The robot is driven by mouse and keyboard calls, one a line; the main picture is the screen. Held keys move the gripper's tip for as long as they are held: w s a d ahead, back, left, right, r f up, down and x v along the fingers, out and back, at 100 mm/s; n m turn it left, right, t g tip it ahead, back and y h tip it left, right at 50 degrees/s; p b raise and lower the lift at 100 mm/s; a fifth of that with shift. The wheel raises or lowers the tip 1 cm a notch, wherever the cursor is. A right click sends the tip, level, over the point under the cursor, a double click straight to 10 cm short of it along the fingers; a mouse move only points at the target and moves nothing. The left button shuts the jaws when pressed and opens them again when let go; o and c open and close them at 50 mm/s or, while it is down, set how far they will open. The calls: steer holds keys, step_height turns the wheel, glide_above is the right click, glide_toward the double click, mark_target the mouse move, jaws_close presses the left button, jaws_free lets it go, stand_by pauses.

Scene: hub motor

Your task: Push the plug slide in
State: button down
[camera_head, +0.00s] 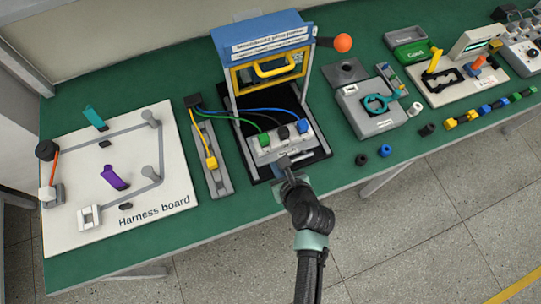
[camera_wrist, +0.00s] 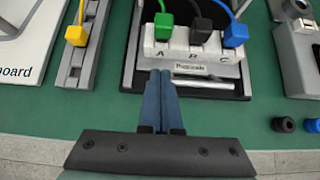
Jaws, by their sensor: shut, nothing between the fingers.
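The plug slide (camera_head: 262,152) is a white block in the front of the blue-and-yellow fixture (camera_head: 262,48). In the wrist view the plug slide (camera_wrist: 152,52) carries letters A, B and C and a small front label. Green, black and blue plugs with wires sit on its top. A metal bar runs along its front. My gripper (camera_head: 282,165) is shut and empty at the front of the slide. In the wrist view my gripper's fingertips (camera_wrist: 160,72) are side by side at the slide's front face, left of the label. I cannot tell whether they touch it.
A grey rail with a yellow plug (camera_head: 211,162) lies left of the fixture, beside the harness board (camera_head: 180,195). Two small rings, black (camera_head: 361,160) and blue (camera_head: 385,150), lie to the right. The fixture's yellow-handled front (camera_head: 275,68) is raised above the slide.

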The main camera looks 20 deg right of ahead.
mark_target(267, 153)
steer(key=shift+b+x, duration=0.3)
steer(key=shift+x, duration=2.8)
steer(key=shift+w, duration=0.1)
